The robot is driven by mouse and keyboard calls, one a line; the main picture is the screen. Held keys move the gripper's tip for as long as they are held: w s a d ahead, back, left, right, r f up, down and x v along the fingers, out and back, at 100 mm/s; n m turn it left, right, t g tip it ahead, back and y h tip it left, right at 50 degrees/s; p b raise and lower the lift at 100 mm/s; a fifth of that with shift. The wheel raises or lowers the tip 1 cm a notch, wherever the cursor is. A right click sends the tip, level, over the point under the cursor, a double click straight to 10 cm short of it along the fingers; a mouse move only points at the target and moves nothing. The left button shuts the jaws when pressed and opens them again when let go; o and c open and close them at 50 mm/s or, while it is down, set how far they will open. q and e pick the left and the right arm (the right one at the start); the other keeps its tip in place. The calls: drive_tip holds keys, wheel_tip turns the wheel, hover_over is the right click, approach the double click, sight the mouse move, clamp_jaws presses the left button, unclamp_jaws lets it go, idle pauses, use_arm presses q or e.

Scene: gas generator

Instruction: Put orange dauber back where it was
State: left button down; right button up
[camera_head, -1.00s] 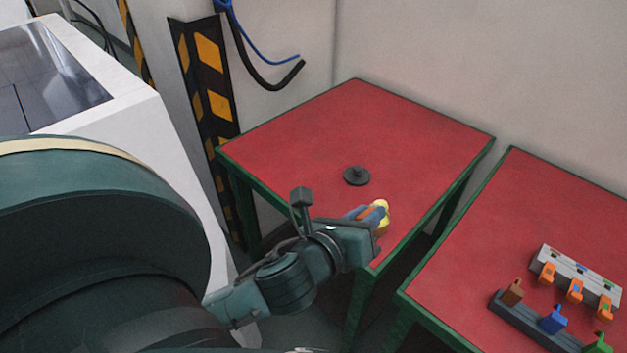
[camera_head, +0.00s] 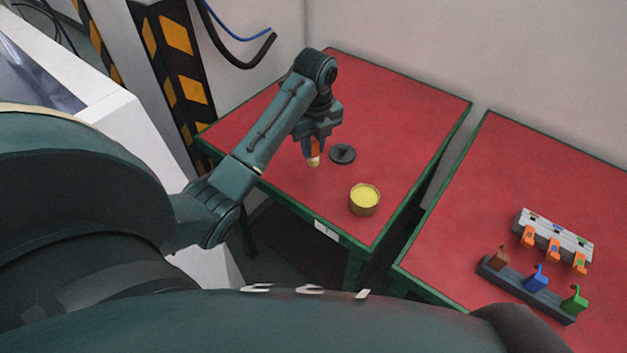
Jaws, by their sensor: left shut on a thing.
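My left gripper (camera_head: 315,147) is shut on the orange dauber (camera_head: 315,146), above the left red table. Only a small orange part of the dauber shows between the fingers; its pale yellow tip points down. A round tub with yellow contents (camera_head: 365,196) stands open on the table, to the right and nearer than the gripper. A dark round lid with a knob (camera_head: 343,154) lies just right of the dauber's tip. My right gripper is not in view.
The right red table (camera_head: 470,210) holds a dark rack (camera_head: 527,291) with brown, blue and green pieces. Behind it stands a grey block (camera_head: 575,242) with orange pieces along its front. A gap separates the tables. A wall stands behind them.

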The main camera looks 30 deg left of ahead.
use_arm(q)
wheel_tip(320, 180, down, 9)
drive_tip(key=shift+f, duration=0.2)
idle(0.3)
drive_tip(key=c, duration=1.3)
unclamp_jaws()
drive_tip(key=shift+o, duration=0.2)
